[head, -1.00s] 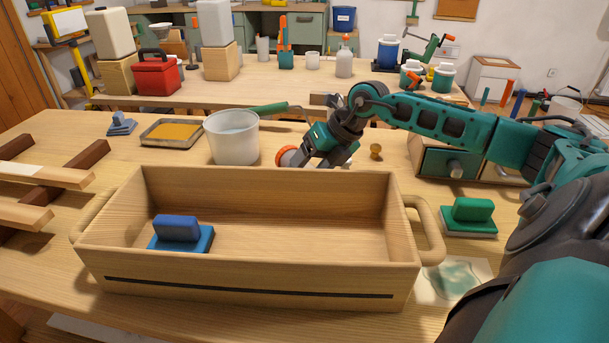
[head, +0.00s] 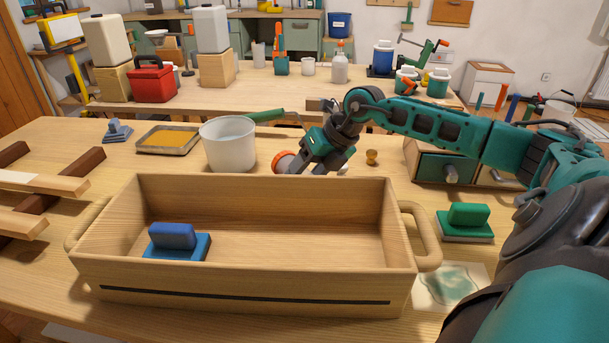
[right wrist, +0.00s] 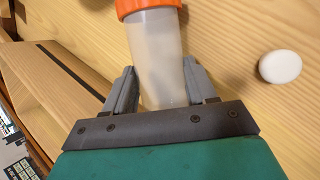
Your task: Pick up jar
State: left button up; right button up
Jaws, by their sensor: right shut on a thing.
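The jar is a cloudy, translucent cylinder with an orange lid. In the head view its lid (head: 277,162) shows just behind the wooden box and right of the white bucket. The right wrist view shows the jar (right wrist: 158,62) between my right gripper's two grey fingers, with the lid beyond the fingertips. My right gripper (head: 301,163) is shut on the jar's body. The jar appears to lie on its side, low over the table; I cannot tell whether it touches the wood. My left gripper is not in view.
The open wooden box (head: 245,290) holds a blue block-handled tool (head: 175,240). The white bucket (head: 229,146) stands close left of the jar. A small white rounded object (right wrist: 280,66) lies beside the jar. A green-handled tool (head: 467,220) lies right of the box.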

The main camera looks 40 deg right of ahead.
notch_tip(320, 180, up, 16)
jog(key=p, duration=0.3)
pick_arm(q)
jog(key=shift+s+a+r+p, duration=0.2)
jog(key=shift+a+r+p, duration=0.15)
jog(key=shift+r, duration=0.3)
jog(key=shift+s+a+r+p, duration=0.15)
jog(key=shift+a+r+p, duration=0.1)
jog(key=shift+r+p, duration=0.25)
pick_arm(e)
notch_tip(320, 180, up, 4)
send_over(306, 170)
jog(key=shift+f, duration=0.1)
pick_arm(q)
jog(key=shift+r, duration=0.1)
